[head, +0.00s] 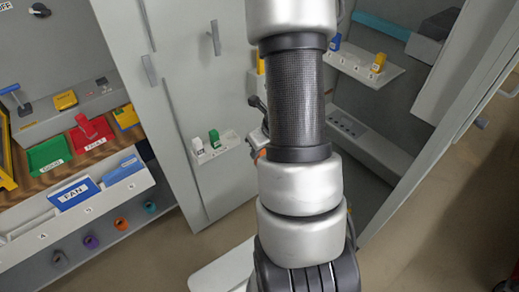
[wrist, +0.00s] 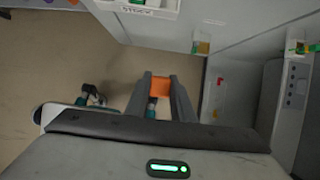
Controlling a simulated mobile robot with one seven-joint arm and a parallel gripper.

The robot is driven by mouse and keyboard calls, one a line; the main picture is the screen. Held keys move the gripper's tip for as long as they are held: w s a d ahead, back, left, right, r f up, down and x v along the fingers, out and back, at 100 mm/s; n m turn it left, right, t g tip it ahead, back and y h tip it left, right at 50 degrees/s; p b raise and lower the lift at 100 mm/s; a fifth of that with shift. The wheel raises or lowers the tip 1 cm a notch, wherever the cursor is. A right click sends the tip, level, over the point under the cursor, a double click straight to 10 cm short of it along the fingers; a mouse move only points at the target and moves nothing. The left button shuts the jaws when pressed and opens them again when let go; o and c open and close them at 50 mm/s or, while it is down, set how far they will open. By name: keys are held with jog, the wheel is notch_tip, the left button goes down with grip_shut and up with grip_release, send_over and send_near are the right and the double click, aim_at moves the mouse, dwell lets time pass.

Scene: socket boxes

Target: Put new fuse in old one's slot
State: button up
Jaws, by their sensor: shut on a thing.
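My gripper (wrist: 161,78) is shut on an orange block-like fuse (wrist: 160,88) in the wrist view, held between the two grey fingers. In the head view my arm hides most of the gripper; only a bit of orange shows beside it. A small white rack (head: 217,151) on the cabinet panel holds a white fuse (head: 198,145) and a green fuse (head: 214,138). I cannot tell which slot is the old fuse's.
A grey ledge with a strip of small dark holes (head: 347,124) lies inside the cabinet. The open door (head: 440,130) bounds it on the right. At left are coloured bins, including a green bin (head: 50,155), and a blue FAN box (head: 75,193).

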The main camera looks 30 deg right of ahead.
jog(key=shift+r, duration=0.1)
jog(key=shift+r+p, duration=0.5)
jog(key=shift+p, duration=0.05)
